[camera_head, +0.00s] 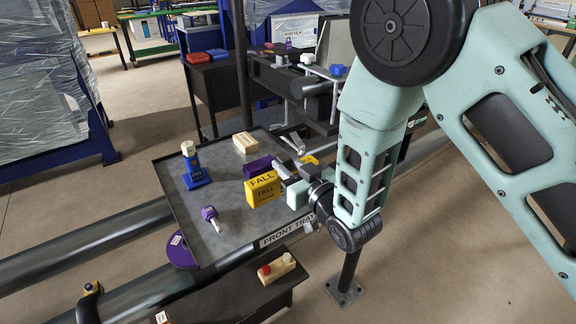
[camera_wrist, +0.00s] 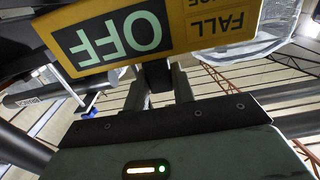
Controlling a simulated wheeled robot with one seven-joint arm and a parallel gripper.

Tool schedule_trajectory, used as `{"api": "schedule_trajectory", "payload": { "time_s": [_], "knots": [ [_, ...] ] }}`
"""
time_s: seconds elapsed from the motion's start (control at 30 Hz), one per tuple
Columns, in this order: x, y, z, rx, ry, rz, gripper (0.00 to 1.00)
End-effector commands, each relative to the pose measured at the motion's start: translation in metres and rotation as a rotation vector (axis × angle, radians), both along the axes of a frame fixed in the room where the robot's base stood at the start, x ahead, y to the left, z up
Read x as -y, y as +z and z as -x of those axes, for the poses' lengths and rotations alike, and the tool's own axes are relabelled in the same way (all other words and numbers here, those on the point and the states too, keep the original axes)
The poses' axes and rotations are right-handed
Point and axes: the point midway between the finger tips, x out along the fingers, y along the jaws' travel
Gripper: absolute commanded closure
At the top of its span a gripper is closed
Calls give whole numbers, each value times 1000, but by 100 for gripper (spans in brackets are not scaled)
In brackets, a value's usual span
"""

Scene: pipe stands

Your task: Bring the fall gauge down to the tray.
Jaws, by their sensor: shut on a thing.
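The fall gauge (camera_head: 262,188) is a yellow block with black "FALL" lettering. In the wrist view the fall gauge (camera_wrist: 125,38) fills the top, with a dark "OFF" panel turned over. My gripper (camera_head: 290,183) is shut on it at its right side, and the fingers (camera_wrist: 160,82) meet its lower edge in the wrist view. The dark grey tray (camera_head: 190,224), marked "FRONT TRAY" on its front edge, lies behind and below the gauge in the head view. I cannot tell the exact height of the gauge above it.
On the tray are a blue-based piece (camera_head: 195,176), a wooden block (camera_head: 246,142), a purple block (camera_head: 258,167) and a purple-handled tool (camera_head: 213,218). A wooden block with red knobs (camera_head: 276,268) sits in front.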

Motion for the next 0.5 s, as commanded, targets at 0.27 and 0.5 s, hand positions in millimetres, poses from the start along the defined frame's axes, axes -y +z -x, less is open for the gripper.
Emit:
{"api": "schedule_trajectory", "payload": {
  "time_s": [0.27,0.5],
  "knots": [
    [0,-4,0,2,0,-1,100],
    [0,-7,0,2,0,-1,100]
  ]
}}
